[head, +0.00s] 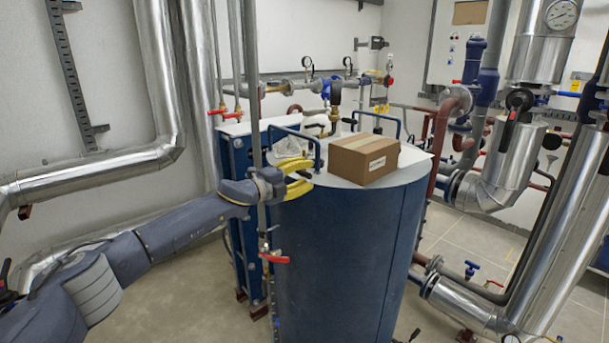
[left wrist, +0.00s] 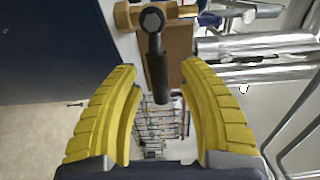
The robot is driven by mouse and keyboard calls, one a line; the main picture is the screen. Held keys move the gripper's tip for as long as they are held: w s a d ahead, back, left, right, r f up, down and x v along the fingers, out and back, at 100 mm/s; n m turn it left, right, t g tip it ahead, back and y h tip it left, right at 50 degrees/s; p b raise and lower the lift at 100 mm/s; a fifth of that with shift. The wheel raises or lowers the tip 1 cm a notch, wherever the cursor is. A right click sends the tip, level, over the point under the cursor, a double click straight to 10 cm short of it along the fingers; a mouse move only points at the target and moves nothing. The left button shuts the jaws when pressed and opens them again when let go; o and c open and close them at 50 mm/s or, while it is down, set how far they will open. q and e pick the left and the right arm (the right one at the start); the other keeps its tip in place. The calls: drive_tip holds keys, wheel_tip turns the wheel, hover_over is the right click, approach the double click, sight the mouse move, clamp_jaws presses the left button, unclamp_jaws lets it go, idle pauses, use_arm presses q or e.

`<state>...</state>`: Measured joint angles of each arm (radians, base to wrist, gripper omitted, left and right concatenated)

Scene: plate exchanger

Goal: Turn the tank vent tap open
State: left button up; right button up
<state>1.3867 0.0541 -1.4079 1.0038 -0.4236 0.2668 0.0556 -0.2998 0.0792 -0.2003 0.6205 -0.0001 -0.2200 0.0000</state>
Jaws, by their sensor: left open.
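In the left wrist view the vent tap shows as a brass body (left wrist: 185,12) with a dark lever (left wrist: 156,65). The lever sticks out across the body and reaches toward the space between my fingers. My left gripper (head: 310,177) has yellow fingers, open and empty, at the near left edge of the tank top; its fingertips also show in the left wrist view (left wrist: 160,66). No finger visibly touches the lever. The blue tank (head: 345,255) has a white top. My right gripper is not in view.
A cardboard box (head: 364,158) stands on the tank top, right of my left gripper. A thin vertical pipe (head: 252,90) with a red-handled valve (head: 273,257) stands beside my left wrist. Blue rails (head: 376,115) rise behind the box. Silver pipes (head: 560,230) stand at the right.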

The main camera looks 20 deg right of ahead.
use_arm(q)
clamp_jaws()
idle(0.3)
drive_tip(key=shift+a+r, duration=0.1)
drive_tip(key=shift+a, duration=0.05)
